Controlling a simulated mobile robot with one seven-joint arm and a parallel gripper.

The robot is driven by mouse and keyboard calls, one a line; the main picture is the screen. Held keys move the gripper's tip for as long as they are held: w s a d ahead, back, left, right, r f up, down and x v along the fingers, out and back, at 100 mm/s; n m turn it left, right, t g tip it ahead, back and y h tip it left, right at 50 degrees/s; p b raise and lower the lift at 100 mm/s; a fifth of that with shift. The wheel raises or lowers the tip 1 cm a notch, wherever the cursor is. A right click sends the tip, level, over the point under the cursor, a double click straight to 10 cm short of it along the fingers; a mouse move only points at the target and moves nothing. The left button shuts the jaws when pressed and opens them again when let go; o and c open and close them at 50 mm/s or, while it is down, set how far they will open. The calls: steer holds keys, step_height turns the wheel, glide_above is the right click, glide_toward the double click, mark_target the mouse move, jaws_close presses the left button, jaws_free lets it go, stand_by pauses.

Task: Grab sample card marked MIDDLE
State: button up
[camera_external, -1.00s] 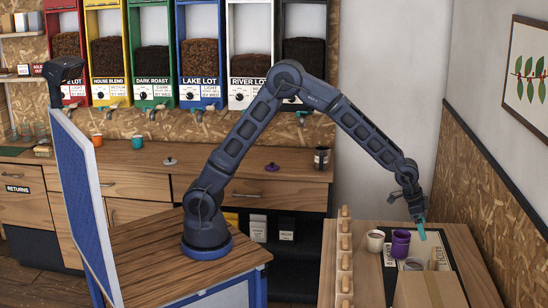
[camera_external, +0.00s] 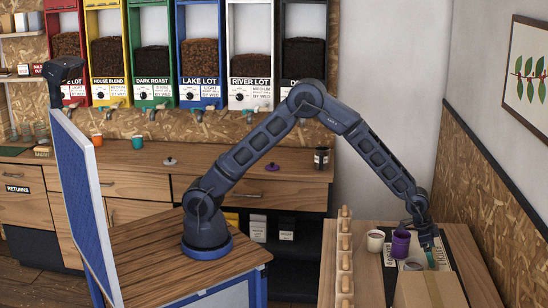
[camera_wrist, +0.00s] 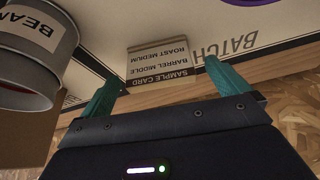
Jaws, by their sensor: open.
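The sample card (camera_wrist: 160,62) lies in the wrist view, printed SAMPLE CARD, BARREL MIDDLE, ROAST MEDIUM, upside down. My gripper (camera_wrist: 166,75) is open, with one teal finger on each side of the card in the picture. Nothing is held between the fingers. I cannot tell whether they touch the card. In the external view my gripper (camera_external: 431,259) is low over the right table, and I cannot make out the card there.
A grey container labelled BEAN (camera_wrist: 38,45) stands close left of my fingers. A purple cup (camera_external: 401,244) and a white cup (camera_external: 375,240) stand nearby. A cardboard box (camera_external: 430,290) is at the front. A row of wooden knobs (camera_external: 344,262) lines the table's left side.

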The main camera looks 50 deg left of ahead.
steer(key=x, duration=0.3)
steer(key=shift+d+f, duration=0.25)
steer(key=shift+f, duration=0.05)
steer(key=c, duration=1)
